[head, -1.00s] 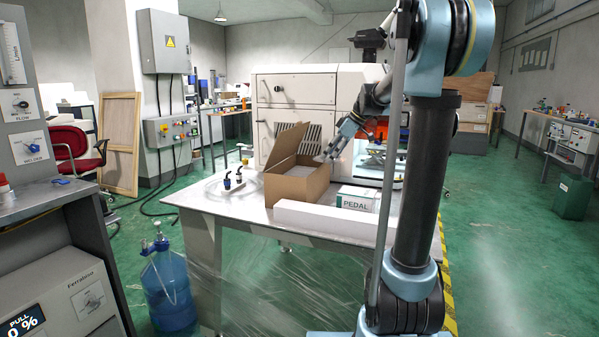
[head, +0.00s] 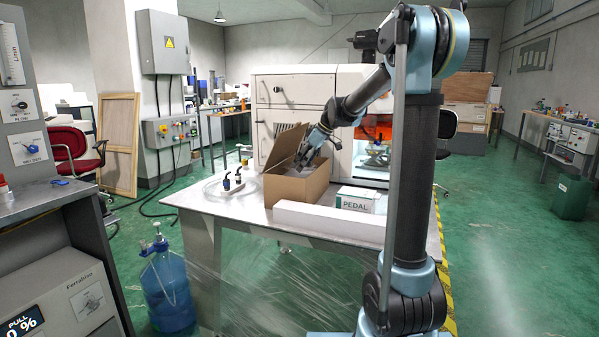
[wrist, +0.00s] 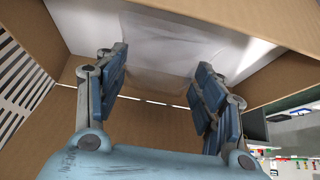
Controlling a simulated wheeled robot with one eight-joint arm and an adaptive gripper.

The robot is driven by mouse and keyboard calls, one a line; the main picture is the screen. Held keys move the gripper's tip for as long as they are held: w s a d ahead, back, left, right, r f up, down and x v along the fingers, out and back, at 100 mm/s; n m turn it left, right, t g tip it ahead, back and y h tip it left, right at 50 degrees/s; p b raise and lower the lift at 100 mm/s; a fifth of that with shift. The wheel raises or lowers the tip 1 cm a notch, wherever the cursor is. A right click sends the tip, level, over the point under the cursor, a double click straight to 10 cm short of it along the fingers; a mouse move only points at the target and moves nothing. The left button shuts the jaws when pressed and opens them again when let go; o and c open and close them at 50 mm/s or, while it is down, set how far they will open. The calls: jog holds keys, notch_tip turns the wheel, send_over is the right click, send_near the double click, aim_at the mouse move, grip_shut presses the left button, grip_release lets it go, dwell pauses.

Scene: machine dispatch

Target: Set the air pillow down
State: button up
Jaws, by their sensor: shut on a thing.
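The air pillow (wrist: 155,62) is a clear, see-through film pouch between the blue finger pads of my gripper (wrist: 158,88) in the wrist view. Its edges are hard to make out against the pale surface behind it. In the head view my gripper (head: 303,161) points down into the mouth of the open cardboard box (head: 300,190), and the pillow cannot be told apart there. In the wrist view the box's brown walls (wrist: 50,135) surround the fingers. The box's inside is largely hidden in the head view.
The box stands on a metal table (head: 250,212), one flap raised at its left. A white PEDAL carton (head: 358,200) is close at its right. A long white block (head: 330,222) lies in front. Small valve fittings (head: 232,180) are left of the box.

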notch_tip(320, 180, down, 2)
jog(key=shift+f, duration=0.2)
jog(key=shift+w+a+f, duration=0.1)
jog(key=shift+a+f, duration=0.15)
jog(key=shift+f, duration=0.05)
jog(key=o, duration=0.8)
jog(key=v, duration=1.2)
